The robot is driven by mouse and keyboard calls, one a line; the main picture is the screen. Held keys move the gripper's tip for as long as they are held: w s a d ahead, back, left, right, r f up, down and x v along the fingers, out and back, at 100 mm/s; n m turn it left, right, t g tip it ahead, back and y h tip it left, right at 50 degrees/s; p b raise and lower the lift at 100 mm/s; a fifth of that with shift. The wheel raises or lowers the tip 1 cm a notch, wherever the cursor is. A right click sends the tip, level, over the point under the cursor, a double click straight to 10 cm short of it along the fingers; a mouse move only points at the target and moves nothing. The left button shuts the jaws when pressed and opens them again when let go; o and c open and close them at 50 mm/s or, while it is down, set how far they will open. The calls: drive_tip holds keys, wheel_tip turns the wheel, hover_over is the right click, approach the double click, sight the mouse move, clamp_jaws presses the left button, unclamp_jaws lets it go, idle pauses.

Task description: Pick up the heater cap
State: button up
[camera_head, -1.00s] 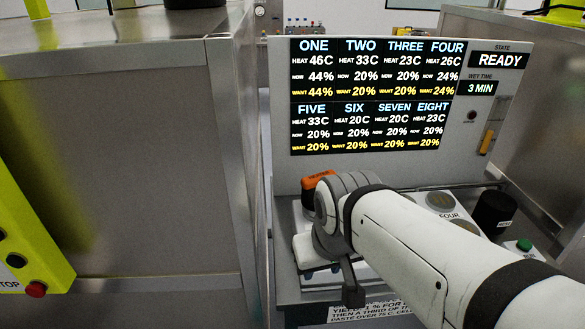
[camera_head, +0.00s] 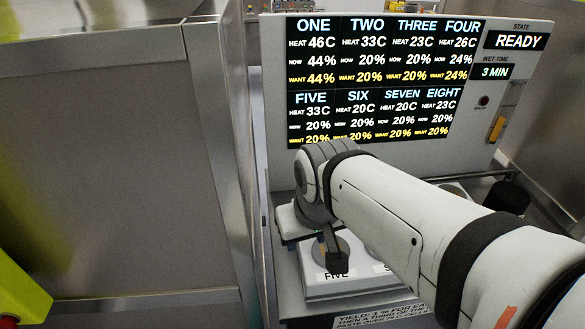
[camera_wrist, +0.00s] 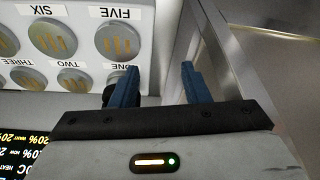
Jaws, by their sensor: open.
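I cannot make out the heater cap for certain now. An orange-topped dark piece, possibly the cap, showed beside my wrist in the earlier head view. My arm now covers that spot. In the wrist view a small dark round thing (camera_wrist: 114,76) sits by the ONE label, partly hidden behind the left finger; I cannot tell whether it is the cap. My gripper (camera_wrist: 160,82) is open, its two blue fingers apart with nothing held between them. The cell panel (camera_wrist: 66,15) with round cells lies left of the fingers.
A display board (camera_head: 375,80) stands behind the panel. A black cylinder (camera_head: 507,196) stands at the panel's right. A metal cabinet (camera_head: 110,170) rises close on the left, and a metal wall (camera_wrist: 215,60) runs just right of the fingers in the wrist view.

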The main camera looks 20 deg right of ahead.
drive_tip(key=shift+o, duration=0.7)
drive_tip(key=shift+w+d+r, duration=0.1)
drive_tip(key=shift+w, duration=0.35)
drive_tip(key=o, duration=1.1)
drive_tip(key=w+d+g+b, duration=0.1)
drive_tip(key=w+d+b, duration=0.1)
drive_tip(key=w, duration=0.4)
drive_tip(key=w+d+r+n+g+b, duration=0.1)
drive_tip(key=w+d+b, duration=0.2)
drive_tip(key=w+d, duration=0.2)
drive_tip(key=w+d+n+g+b, duration=0.1)
drive_tip(key=w+d+b, duration=0.1)
drive_tip(key=w, duration=0.5)
drive_tip(key=shift+d+r, duration=0.15)
drive_tip(key=shift+d, duration=0.65)
drive_tip(key=shift+w+d, duration=0.15)
drive_tip(key=shift+w, duration=0.05)
drive_tip(key=shift+f, duration=3.75)
